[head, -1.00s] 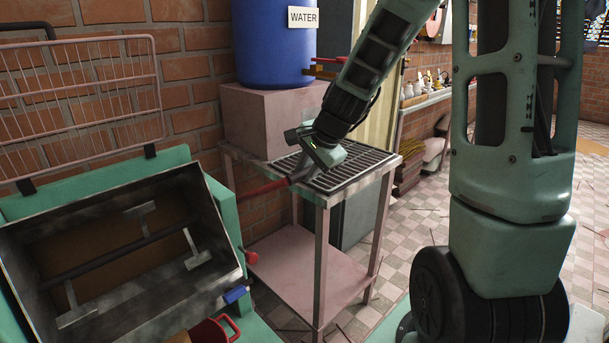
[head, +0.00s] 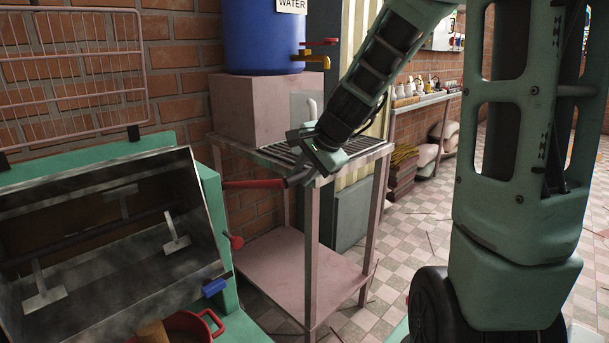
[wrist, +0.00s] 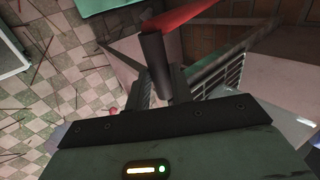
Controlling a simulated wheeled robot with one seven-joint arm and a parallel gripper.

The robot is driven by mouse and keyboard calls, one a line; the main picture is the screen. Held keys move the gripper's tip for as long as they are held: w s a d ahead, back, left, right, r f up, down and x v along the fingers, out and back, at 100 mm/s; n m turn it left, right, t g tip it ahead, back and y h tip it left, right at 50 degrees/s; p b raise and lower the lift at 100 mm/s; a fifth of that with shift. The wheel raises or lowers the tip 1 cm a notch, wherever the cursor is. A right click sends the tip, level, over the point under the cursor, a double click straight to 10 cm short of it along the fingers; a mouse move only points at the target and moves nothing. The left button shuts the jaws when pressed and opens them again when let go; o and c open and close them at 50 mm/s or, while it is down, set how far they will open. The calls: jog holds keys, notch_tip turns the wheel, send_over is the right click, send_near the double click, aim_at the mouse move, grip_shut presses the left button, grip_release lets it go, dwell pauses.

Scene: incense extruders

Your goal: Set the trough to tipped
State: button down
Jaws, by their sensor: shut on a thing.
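The trough (head: 70,235) is an open grey metal box at the left of the head view, with its open side leaning forward toward me. A dark shaft with T-shaped paddles (head: 175,235) spans its inside. A red lever (head: 253,184) with a dark end sticks out to the right of the green frame, about level. My gripper (head: 298,180) is shut on the dark end of this lever. In the wrist view the red lever (wrist: 195,12) runs up from the fingers, and its dark end (wrist: 154,55) is at the fingers.
A pink stand with a grate (head: 370,152) is right behind my gripper, close to it. A blue water barrel (head: 270,35) with a tap stands on a pink block. A red pot (head: 195,328) sits below the trough's front lip. The tiled floor at right is mostly clear.

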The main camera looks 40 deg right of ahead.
jog(key=shift+s+f, duration=0.1)
jog(key=shift+f, duration=0.1)
jog(key=c, duration=1.2)
grip_release()
jog(key=shift+r, duration=0.1)
jog(key=shift+c, duration=0.2)
jog(key=shift+r, duration=0.1)
jog(key=p+v, duration=0.7)
jog(key=v, duration=1)
jog(key=shift+s, duration=0.1)
